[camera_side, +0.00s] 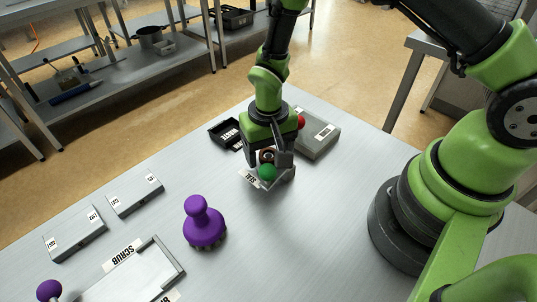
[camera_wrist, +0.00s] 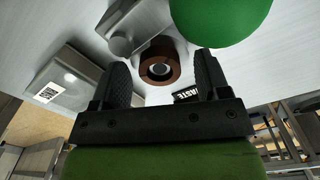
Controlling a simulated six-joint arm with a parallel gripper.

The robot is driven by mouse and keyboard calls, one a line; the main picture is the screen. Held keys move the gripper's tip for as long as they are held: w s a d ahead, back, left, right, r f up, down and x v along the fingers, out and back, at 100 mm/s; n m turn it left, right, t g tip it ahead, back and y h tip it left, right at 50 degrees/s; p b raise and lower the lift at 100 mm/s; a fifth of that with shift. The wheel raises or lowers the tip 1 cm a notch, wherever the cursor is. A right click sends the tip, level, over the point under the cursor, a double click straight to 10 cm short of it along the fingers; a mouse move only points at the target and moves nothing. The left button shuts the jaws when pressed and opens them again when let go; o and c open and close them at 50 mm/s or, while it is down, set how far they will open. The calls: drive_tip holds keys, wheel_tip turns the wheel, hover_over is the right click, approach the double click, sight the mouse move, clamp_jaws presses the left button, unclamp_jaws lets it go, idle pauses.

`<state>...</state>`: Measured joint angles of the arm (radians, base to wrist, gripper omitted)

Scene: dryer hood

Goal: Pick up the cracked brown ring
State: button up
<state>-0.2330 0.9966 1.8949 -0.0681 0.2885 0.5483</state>
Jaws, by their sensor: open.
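The brown ring (camera_wrist: 152,72) shows in the wrist view beyond my fingertips, with a round grey piece in its opening. I cannot make out a crack in it at this size. In the side view the brown ring (camera_side: 267,155) shows small between my fingers, just above a green ball (camera_side: 268,173). My gripper (camera_side: 270,157) is open and low over the table at the ring. In the wrist view my gripper (camera_wrist: 163,72) has one black finger to either side of the ring's line, with space between them. Whether the fingers touch the ring is unclear.
The green ball (camera_wrist: 222,12) is close beside the ring. A grey fixture (camera_wrist: 128,28) stands by it. A black waste tray (camera_side: 226,133) and a grey box (camera_side: 318,136) are behind. A purple scrub brush (camera_side: 204,225) and a scrub tray (camera_side: 178,262) are at front left.

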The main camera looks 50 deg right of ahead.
drive_tip(key=c, duration=1)
drive_tip(key=shift+r, duration=0.15)
drive_tip(key=s+d+r+n, duration=0.1)
drive_tip(key=d+r+n, duration=0.15)
drive_tip(key=r, duration=0.55)
drive_tip(key=s+d+r+n, duration=0.15)
drive_tip(key=d+r, duration=0.25)
drive_tip(key=r, duration=0.4)
drive_tip(key=w+a+f+m, duration=0.2)
drive_tip(key=a+f+m, duration=0.2)
drive_tip(key=a+f, duration=0.2)
drive_tip(key=shift+w+a, duration=0.25)
